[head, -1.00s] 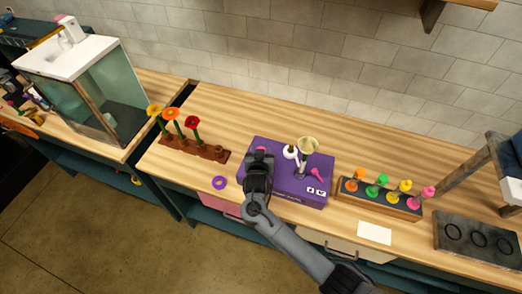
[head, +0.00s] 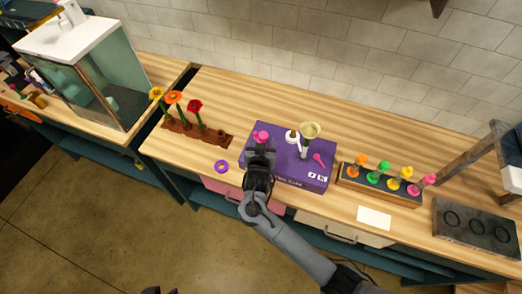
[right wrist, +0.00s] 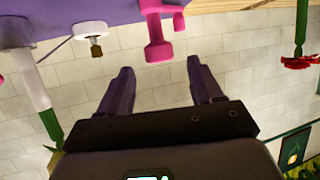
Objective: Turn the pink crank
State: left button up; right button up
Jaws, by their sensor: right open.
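The pink crank (head: 261,136) is on the left part of the purple box (head: 291,184). In the right wrist view the pink crank (right wrist: 158,32) hangs from the top, past the fingertips, and the picture looks upside down. My right gripper (head: 261,149) is just in front of the crank in the head view. In the right wrist view my right gripper (right wrist: 165,85) has its two fingers apart with nothing between them. The crank is not touched. Dark tips at the bottom edge of the head view may be my left gripper (head: 160,291).
The box also carries a white part, a pale funnel (head: 310,130) and a small pink lever (head: 319,158). A purple ring (head: 221,166) lies left of the box. A flower rack (head: 185,128) stands further left and a peg rack (head: 380,188) stands right.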

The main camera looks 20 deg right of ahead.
jog(key=shift+v, duration=2.7)
